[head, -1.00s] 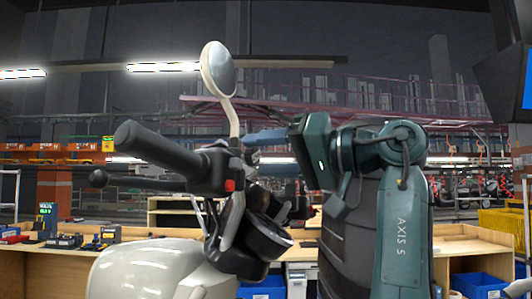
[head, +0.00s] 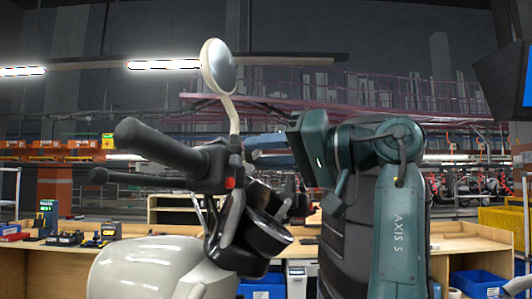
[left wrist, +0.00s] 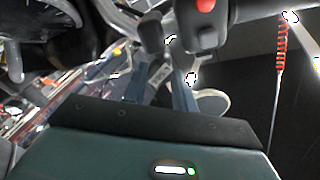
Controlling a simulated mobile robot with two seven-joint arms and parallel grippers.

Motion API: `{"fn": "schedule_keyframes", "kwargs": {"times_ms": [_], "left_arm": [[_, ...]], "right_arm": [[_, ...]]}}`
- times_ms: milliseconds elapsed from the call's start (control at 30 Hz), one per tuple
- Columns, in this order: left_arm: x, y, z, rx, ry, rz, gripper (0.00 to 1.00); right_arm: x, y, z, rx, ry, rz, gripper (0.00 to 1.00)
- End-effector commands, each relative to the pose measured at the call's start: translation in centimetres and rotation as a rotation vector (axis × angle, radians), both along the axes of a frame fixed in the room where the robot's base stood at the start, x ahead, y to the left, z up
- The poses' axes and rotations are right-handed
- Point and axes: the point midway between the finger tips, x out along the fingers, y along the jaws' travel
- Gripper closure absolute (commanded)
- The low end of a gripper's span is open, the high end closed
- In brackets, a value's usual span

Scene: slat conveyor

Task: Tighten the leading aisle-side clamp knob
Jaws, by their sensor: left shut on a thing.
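My left gripper (head: 255,150) reaches leftward from its teal palm to the handlebar (head: 190,160) of a white scooter. Its fingertips are partly behind the bar's switch housing in the head view. In the left wrist view my left gripper (left wrist: 168,68) has two blue fingers close together at their tips. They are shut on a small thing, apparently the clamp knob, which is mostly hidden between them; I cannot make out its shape. A dark rounded part of the handlebar assembly (left wrist: 150,36) lies just beyond the tips. My right gripper is not in view.
A round mirror (head: 218,66) rises on a stalk close to the gripper. A brake lever (head: 140,180) and dark gauges (head: 262,232) sit near the bar. The white scooter body (head: 155,268) is below. A wooden bench (head: 60,262) stands behind.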

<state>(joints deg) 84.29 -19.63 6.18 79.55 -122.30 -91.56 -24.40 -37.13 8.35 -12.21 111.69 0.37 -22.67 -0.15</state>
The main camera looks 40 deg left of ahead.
Motion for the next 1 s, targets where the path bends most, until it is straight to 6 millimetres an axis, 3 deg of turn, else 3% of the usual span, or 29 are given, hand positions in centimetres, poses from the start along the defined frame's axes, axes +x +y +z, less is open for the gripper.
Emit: {"fn": "schedule_keyframes", "kwargs": {"times_ms": [367, 1000], "left_arm": [[0.01, 0.03, 0.00, 0.035, -0.125, 0.008, 0.95], [0.05, 0.02, -0.01, 0.187, -0.687, 0.037, 0.95]], "right_arm": [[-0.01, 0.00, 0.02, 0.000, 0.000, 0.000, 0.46], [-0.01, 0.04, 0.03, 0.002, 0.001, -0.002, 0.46]]}}
